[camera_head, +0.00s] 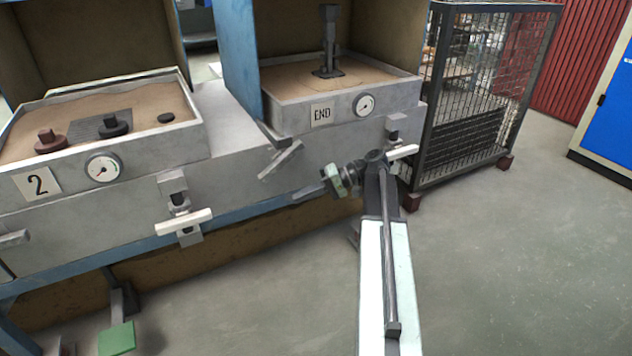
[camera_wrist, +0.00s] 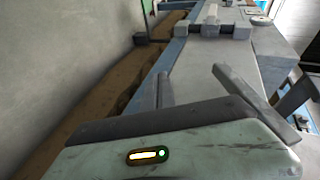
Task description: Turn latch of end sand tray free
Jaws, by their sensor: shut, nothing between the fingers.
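The end sand tray (camera_head: 290,116), with its END plate and a dial, stands on the bench at the upper middle of the head view. Its latch (camera_head: 403,152) is at the tray's right front, with a pale bar handle lying about level, slightly tilted. My arm partly covers the latch's left side. My gripper (camera_head: 308,192) is left of that latch and lower, pointing left along the bench front. It is shut, holds nothing and is apart from the latch. The wrist view shows the bench front but not clearly this latch.
Tray 2 (camera_head: 140,148) stands at left, with its own pale-handled latch (camera_head: 184,222). A wire cage (camera_head: 478,90) stands close right of the END latch. Open floor (camera_head: 520,260) lies at the lower right.

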